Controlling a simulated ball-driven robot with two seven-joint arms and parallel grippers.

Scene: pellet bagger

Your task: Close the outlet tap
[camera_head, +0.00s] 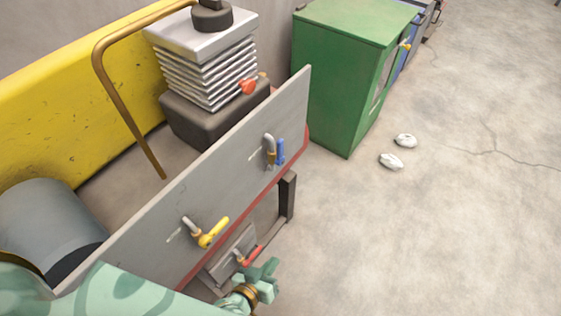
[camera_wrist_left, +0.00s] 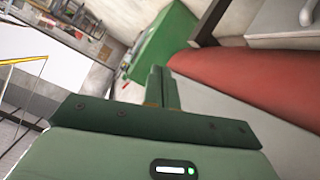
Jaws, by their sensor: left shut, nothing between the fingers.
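Three taps show in the head view: one with a blue lever (camera_head: 280,151) and one with a yellow lever (camera_head: 213,233) on the tilted grey panel (camera_head: 237,150), and one with a red lever (camera_head: 252,256) low down below it. No label shows which is the outlet tap. My left gripper (camera_head: 268,280) is shut and empty, just below and right of the red lever; I cannot tell whether they touch. In the left wrist view its closed fingers (camera_wrist_left: 163,88) point away beside a large red shape (camera_wrist_left: 270,85), which may be this lever or the panel's red edge. My right gripper is out of view.
A green cabinet (camera_head: 345,65) stands behind the panel. Two white lumps (camera_head: 391,161) lie on the floor. A dark leg (camera_head: 288,196) stands under the panel. A bronze pipe (camera_head: 115,95) and yellow wall (camera_head: 70,90) are at left. The floor at right is clear.

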